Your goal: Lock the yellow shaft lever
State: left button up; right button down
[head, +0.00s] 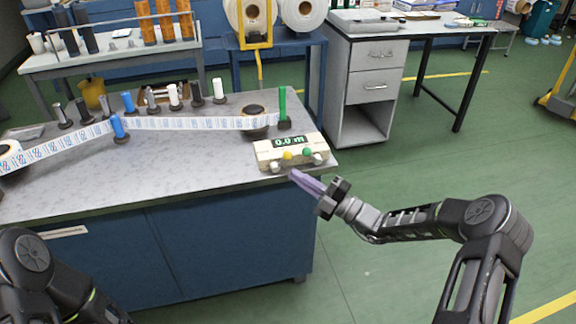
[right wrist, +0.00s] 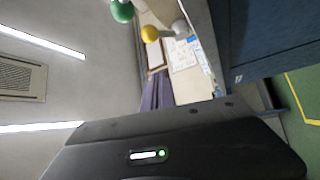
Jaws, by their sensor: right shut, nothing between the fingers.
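A cream control box (head: 268,152) with a "0.0 m" display stands at the table's front right corner. On its front are a yellow knob (head: 288,155), a green knob (head: 307,152) and pale grey knobs. The yellow knob (right wrist: 150,33) and green knob (right wrist: 122,11) show as round balls at the top of the right wrist view. I cannot tell whether the yellow one is locked. My right gripper (head: 293,173), with purple fingers, is shut and empty just in front of and below the box, apart from the yellow knob. My left gripper is out of view.
A printed label web (head: 190,123) runs over several posts on the grey table (head: 190,175) to a dark core (head: 253,117) beside a green post (head: 283,106). A drawer desk (head: 368,85) stands behind. Green floor is open on the right.

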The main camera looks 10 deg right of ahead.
jog(key=shift+a+f+v, duration=0.1)
jog(key=shift+f+v, duration=0.05)
jog(key=shift+v, duration=0.65)
jog(key=shift+a+f+v, duration=0.1)
jog(key=shift+a+v, duration=0.05)
jog(key=shift+v, duration=0.65)
jog(key=shift+s, duration=0.1)
